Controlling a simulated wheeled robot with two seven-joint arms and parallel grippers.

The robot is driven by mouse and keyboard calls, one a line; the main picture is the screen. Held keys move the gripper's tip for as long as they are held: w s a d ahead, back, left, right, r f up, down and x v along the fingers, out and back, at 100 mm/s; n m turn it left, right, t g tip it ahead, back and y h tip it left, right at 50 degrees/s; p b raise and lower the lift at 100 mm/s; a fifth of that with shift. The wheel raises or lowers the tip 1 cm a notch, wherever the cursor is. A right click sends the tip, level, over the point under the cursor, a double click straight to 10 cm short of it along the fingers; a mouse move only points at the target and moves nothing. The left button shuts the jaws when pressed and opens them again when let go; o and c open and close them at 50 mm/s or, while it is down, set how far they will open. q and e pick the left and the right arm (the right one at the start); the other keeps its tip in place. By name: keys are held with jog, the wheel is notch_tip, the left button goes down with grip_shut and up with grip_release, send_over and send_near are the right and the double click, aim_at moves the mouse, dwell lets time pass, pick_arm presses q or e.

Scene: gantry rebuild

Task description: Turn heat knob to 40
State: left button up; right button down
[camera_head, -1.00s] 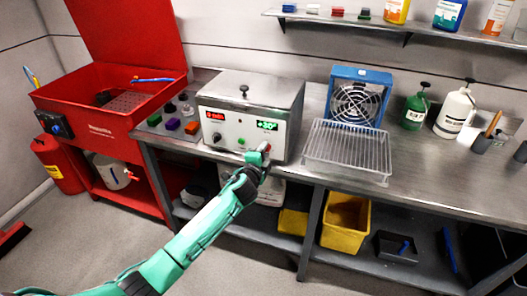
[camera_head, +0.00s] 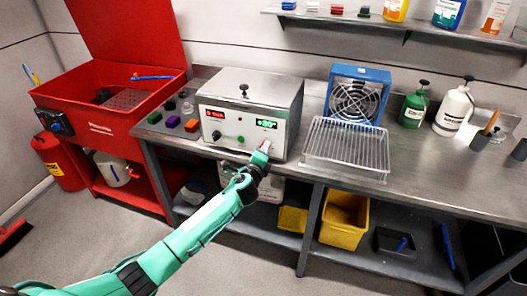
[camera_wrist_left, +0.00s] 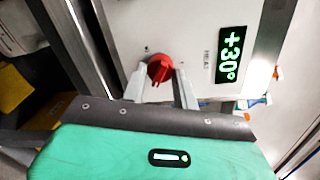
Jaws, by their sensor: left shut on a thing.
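The heat knob (camera_wrist_left: 160,70) is a red round knob on the white front of a metal box unit (camera_head: 226,128). Beside it in the left wrist view is the word HEAT and a green display (camera_wrist_left: 230,55) reading +30°. The same display (camera_head: 266,124) shows in the head view. My left gripper (camera_wrist_left: 162,82) is shut on the heat knob, with one finger on each side of it. In the head view my left gripper (camera_head: 262,154) is at the lower right of the unit's front and partly covers the knob. My right gripper is not in view.
A wire rack (camera_head: 345,150) and a blue fan (camera_head: 357,95) stand right of the unit on the metal bench (camera_head: 425,175). A red wash basin (camera_head: 110,130) stands further left, and a yellow bin (camera_head: 345,222) sits below.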

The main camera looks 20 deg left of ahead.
pick_arm(q)
jog(key=shift+f, duration=0.1)
jog(key=o, duration=1)
jog(key=s, duration=0.4)
jog(key=s+b, duration=0.1)
jog(key=s, duration=0.8)
jog(key=shift+s+r+b, duration=0.4)
